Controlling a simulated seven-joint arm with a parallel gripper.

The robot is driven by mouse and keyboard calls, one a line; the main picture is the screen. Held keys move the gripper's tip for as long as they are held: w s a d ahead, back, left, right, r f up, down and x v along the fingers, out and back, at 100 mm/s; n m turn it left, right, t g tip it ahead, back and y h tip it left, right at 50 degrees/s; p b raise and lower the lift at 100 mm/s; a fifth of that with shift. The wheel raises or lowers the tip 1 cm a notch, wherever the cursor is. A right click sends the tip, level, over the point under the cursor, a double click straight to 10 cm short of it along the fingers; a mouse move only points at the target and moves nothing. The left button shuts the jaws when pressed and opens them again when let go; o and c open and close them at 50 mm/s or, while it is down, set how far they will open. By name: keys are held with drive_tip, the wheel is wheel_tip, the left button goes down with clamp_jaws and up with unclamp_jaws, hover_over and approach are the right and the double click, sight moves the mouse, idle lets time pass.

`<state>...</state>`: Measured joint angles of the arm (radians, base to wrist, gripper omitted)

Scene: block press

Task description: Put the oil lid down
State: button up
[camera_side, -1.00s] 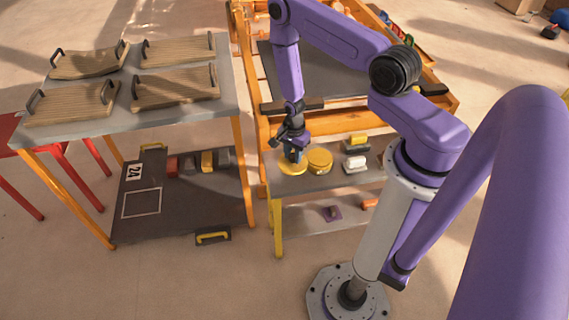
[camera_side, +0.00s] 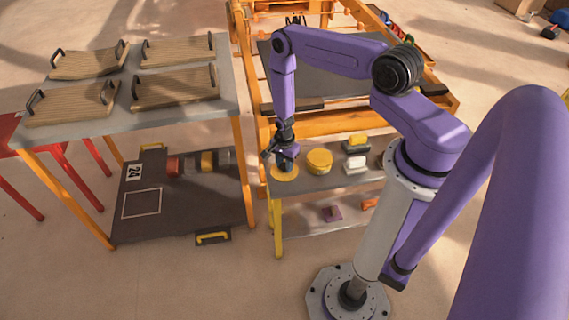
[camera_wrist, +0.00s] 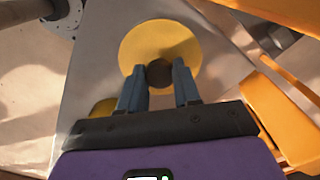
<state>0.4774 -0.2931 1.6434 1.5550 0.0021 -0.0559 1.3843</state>
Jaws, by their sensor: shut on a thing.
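The oil lid is a flat yellow disc (camera_wrist: 150,42) with a dark round knob (camera_wrist: 159,73) in the wrist view. In the side view the lid (camera_side: 279,176) is at the left front corner of the grey shelf top (camera_side: 302,184). My gripper (camera_wrist: 159,76) is shut on the knob, one finger on each side. In the side view my gripper (camera_side: 284,163) points down over the lid and partly hides it. Whether the lid touches the shelf top is hard to tell.
A round yellow tin (camera_side: 320,161) stands just right of the lid. A yellow-topped brush or block (camera_side: 356,142) and a white one (camera_side: 356,164) are further right. A table with wooden trays (camera_side: 180,86) stands left.

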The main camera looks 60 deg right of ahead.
sight(284, 165)
drive_tip(key=shift+f, duration=0.15)
drive_tip(key=o, duration=1.1)
drive_tip(key=shift+c, duration=0.2)
wheel_tip(284, 165, up, 12)
drive_tip(key=s+a+r+n, duration=0.1)
drive_tip(key=a+r+n, duration=0.65)
drive_tip(key=r, duration=0.25)
drive_tip(key=s+a+r+n, duration=0.2)
drive_tip(key=a+r+n, duration=0.55)
drive_tip(key=r, duration=0.35)
drive_tip(key=s+a+r+n, duration=0.1)
drive_tip(key=s+r+n, duration=0.6)
drive_tip(key=s, duration=0.4)
drive_tip(key=s+a+r+n, duration=0.1)
drive_tip(key=s+r+n, duration=0.6)
drive_tip(key=s, duration=0.4)
drive_tip(key=shift+n, duration=0.8)
